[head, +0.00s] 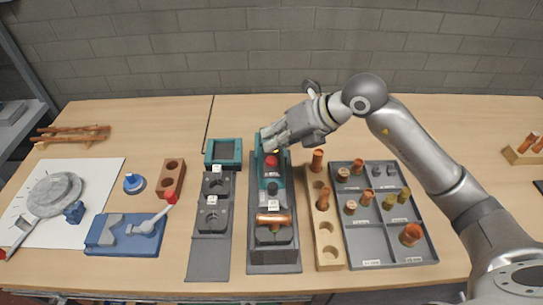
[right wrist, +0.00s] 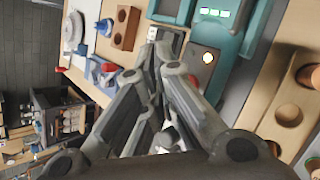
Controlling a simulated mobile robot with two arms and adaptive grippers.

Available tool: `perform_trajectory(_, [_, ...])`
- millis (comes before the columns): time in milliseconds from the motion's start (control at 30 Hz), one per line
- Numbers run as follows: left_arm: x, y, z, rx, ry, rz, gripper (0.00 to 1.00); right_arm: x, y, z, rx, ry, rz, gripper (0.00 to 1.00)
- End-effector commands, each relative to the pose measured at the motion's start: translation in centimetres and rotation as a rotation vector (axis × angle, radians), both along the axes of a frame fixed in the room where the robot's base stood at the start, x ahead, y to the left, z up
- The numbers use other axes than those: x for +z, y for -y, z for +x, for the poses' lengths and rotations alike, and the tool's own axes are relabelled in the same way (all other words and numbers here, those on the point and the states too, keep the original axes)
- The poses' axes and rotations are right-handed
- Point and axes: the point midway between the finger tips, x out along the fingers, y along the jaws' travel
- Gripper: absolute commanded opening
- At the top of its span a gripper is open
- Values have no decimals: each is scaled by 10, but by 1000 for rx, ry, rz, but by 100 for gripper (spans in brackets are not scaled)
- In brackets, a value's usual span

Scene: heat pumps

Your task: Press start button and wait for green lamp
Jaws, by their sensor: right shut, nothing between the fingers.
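The teal test machine (head: 258,172) stands on a grey base at the middle of the table. On it are a red button (head: 271,161) and a lit yellowish lamp (head: 275,151). In the right wrist view the lamp (right wrist: 208,58) glows yellow-white, and a small display with green marks (right wrist: 212,12) shows above it. A copper part (head: 273,219) lies across the fixture at the front. My right gripper (head: 268,140) is shut and empty over the back of the machine. I cannot tell whether its tips touch a button; the start button is not clearly visible. My left gripper is out of view.
To the right stand a wooden block with holes (head: 329,251) and a grey compartment tray (head: 400,247) of copper and brass parts.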

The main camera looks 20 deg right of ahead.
Motion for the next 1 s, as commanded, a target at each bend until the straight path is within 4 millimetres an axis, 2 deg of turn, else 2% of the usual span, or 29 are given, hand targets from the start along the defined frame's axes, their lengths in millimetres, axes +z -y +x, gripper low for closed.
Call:
perform_trajectory(33, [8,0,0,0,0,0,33,10,0,0,0,1,0,0])
perform_trajectory(333, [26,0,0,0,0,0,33,37,0,0,1,0,-1,0])
perform_trajectory(1000, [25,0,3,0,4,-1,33,37,0,0,1,0,-1,0])
